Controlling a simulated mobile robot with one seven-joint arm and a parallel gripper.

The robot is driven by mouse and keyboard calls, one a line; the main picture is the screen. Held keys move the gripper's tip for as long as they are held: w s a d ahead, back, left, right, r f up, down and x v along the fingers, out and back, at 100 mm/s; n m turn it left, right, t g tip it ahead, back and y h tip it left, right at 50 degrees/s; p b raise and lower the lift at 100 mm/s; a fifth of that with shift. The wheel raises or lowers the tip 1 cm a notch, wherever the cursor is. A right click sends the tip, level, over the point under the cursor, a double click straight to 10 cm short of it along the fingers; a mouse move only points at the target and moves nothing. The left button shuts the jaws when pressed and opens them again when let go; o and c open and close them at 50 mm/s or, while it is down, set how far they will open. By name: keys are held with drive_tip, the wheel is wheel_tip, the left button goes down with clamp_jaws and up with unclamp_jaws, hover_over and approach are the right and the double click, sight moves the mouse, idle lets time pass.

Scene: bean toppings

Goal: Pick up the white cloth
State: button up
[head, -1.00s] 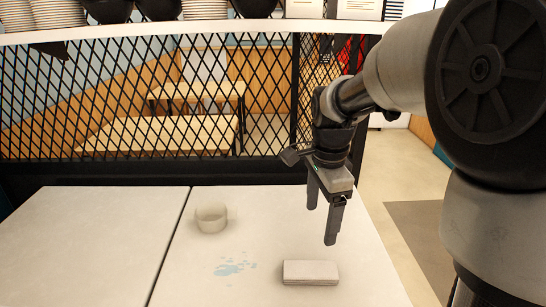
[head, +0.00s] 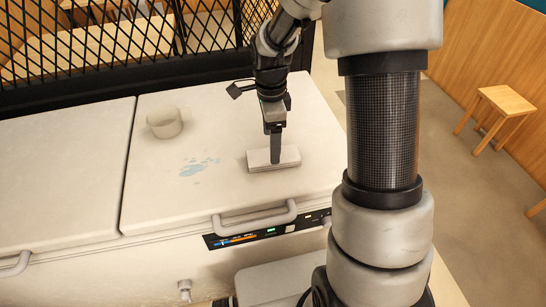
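The white cloth (head: 261,160) lies folded into a flat rectangle on the white top of the chest unit (head: 235,115). My gripper (head: 275,158) points down right at the cloth, with its fingers over the middle of it. From this side the fingers line up one behind the other, so I cannot tell how far apart they are or whether they touch the cloth.
A small pale round bowl (head: 164,122) stands to the left of the cloth. A light blue spill (head: 196,168) lies between them. A black mesh screen (head: 110,40) closes off the back. A handle (head: 255,219) runs along the front edge. A wooden stool (head: 503,105) stands on the floor at right.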

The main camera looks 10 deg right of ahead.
drive_tip(key=f, duration=0.5)
drive_tip(key=shift+w+d, duration=0.3)
drive_tip(key=shift+w, duration=0.05)
drive_tip(key=shift+c, duration=0.3)
drive_tip(key=c, duration=1.1)
